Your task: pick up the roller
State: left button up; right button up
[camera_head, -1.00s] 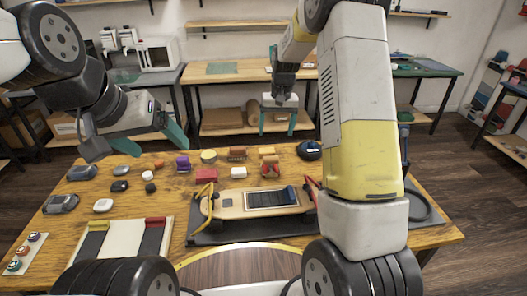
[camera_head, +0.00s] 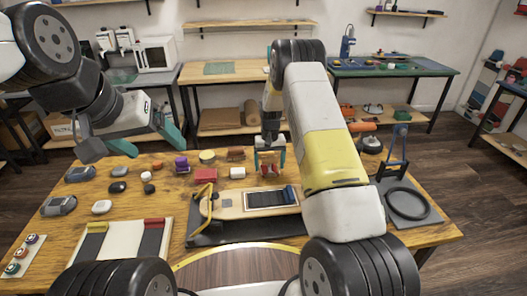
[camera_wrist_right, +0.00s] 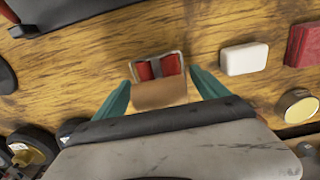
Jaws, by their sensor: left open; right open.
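No part is plainly marked as the roller. A small piece with two red cylinders in a pale frame (camera_wrist_right: 157,68) lies on the table in the right wrist view, touching or very near a brown block (camera_wrist_right: 160,94). The red piece also shows in the head view (camera_head: 270,169). My right gripper (camera_head: 269,163) is open above them, its teal fingers on either side; in the wrist view the fingers (camera_wrist_right: 163,86) are apart from both pieces. Whether the fingertips reach the table level is unclear. My left gripper (camera_head: 150,144) is open and empty above the table's left side.
A white block (camera_wrist_right: 244,58), a red block (camera_wrist_right: 304,46) and a yellow-rimmed round part (camera_wrist_right: 298,105) lie beside the right gripper. A skateboard deck (camera_head: 228,206) on a dark mat is nearer me. A black ring (camera_head: 408,203) and blue stand (camera_head: 397,165) are at right.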

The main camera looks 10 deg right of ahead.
jog(key=shift+f, duration=0.8)
jog(key=c, duration=1.4)
jog(key=shift+r, duration=0.2)
notch_tip(320, 180, up, 10)
jog(key=shift+f, duration=0.1)
